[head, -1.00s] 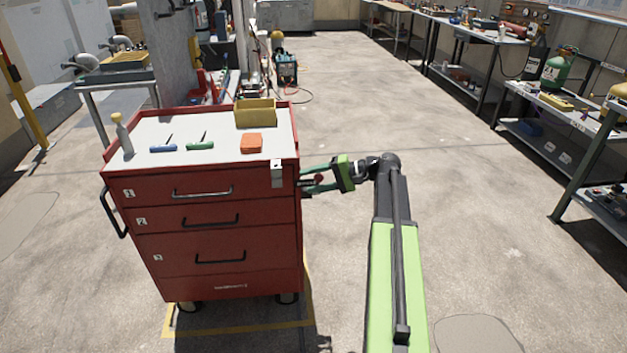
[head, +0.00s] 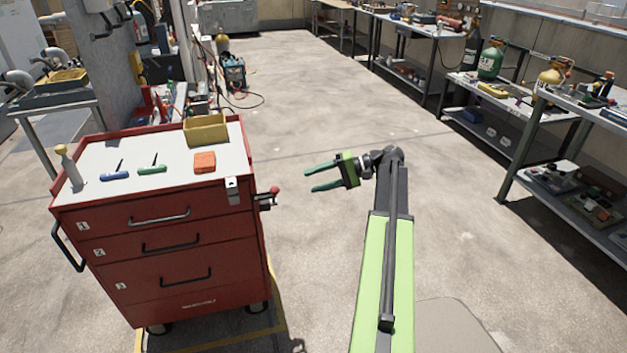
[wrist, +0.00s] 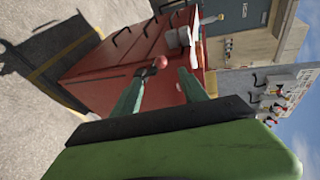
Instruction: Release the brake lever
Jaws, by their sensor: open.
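The brake lever (head: 268,196) sticks out from the right side of the red tool cart (head: 160,262), near its top, and ends in a red ball knob. My gripper (head: 306,180) is open and empty, to the right of the knob with a clear gap of floor between them. Its green fingers point left toward the cart. In the wrist view the red knob (wrist: 160,62) shows just beyond the fingertips of my gripper (wrist: 162,82), close to the left finger's tip. The lever's base is partly hard to make out.
On the cart top are a yellow bin (head: 206,130), an orange block (head: 204,162), two screwdrivers and a bottle (head: 68,166). Workbenches (head: 530,140) line the right. The floor between cart and benches is clear.

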